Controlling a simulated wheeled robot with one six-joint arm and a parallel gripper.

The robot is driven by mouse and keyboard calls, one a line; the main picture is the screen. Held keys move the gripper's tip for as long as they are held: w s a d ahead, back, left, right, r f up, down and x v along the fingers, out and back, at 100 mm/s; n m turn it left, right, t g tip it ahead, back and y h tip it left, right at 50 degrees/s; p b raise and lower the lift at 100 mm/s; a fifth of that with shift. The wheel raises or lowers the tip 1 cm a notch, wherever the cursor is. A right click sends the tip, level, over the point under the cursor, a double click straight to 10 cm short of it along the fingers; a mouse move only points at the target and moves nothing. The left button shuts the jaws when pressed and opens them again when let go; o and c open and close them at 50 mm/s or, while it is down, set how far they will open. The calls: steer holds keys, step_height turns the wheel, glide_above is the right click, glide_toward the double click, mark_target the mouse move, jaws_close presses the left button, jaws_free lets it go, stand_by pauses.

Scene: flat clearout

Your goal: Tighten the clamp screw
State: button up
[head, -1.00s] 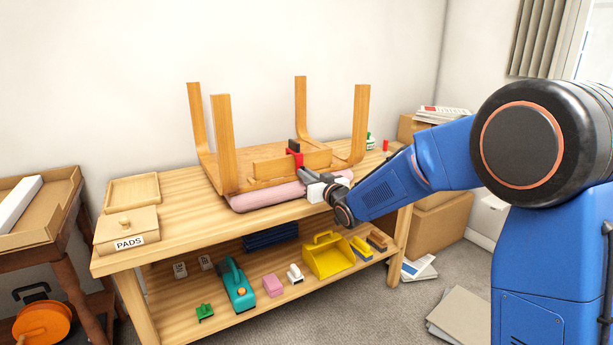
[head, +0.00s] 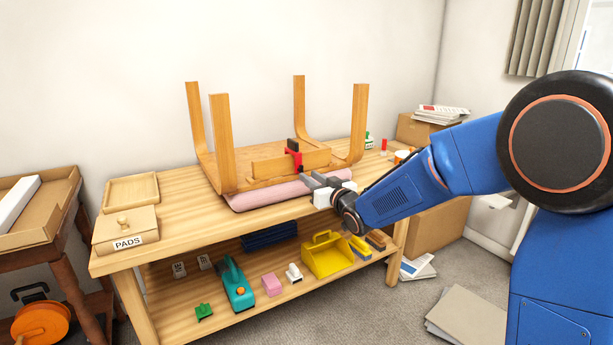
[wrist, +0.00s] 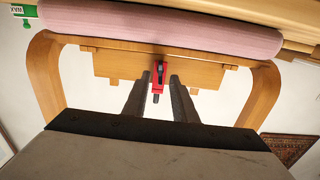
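The clamp's far side is hidden.
A pink rolled pad (head: 270,195) lies under the stool's front edge, close to my gripper. A box marked PADS (head: 126,230) and a shallow tray (head: 132,190) stand at the left.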

steer(key=v, duration=1.3)
steer(key=shift+s, duration=0.2)
steer(key=shift+d, duration=0.1)
steer(key=n, duration=0.2)
glide_toward(303, 171)
steer(key=x, duration=0.9)
steer(key=shift+m, duration=0.3)
jaws_close()
